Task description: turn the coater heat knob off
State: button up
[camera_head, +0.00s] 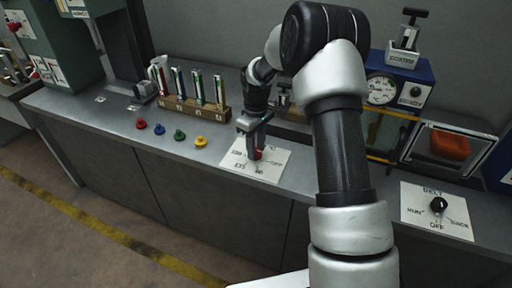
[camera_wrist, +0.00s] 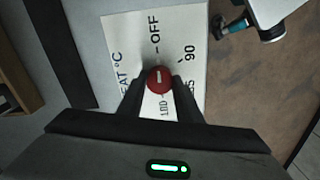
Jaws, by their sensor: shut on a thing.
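The coater heat knob (camera_wrist: 159,76) is a small red round knob with a short white line on its top. It sits on a white label plate (camera_wrist: 124,38) marked HEAT °C, with OFF above the knob in the wrist view and 100, 85 and 90 around it. The white line lies roughly along the OFF–100 direction; which end points is unclear. My gripper (camera_wrist: 159,90) is shut on the knob, one dark finger on each side. In the head view my gripper (camera_head: 256,149) points down at the red knob (camera_head: 258,155) near the bench's front edge.
Red, blue, green and yellow pieces (camera_head: 179,135) lie left of the plate, before a wooden rack (camera_head: 193,106) of tubes. A black belt knob (camera_head: 438,205) is on another plate at right. A blue box (camera_head: 399,84) with a gauge stands behind my arm.

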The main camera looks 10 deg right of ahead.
dwell(0.4)
jog(key=o, duration=1)
jog(key=shift+o, duration=0.2)
jog(key=shift+r, duration=0.1)
notch_tip(320, 180, up, 17)
jog(key=p, duration=0.1)
jog(key=shift+r, duration=0.15)
jog(key=s+r+m+t+p, duration=0.3)
jog(key=s+r+p, duration=0.1)
jog(key=s+r, duration=1.15)
jog(key=s+r+m+t+p, duration=0.2)
jog(key=s+m+p, duration=0.2)
jog(key=s, duration=1.2)
jog(key=shift+s+m+t, duration=0.15)
jog(key=shift+m+t, duration=0.15)
jog(key=shift+m, duration=0.3)
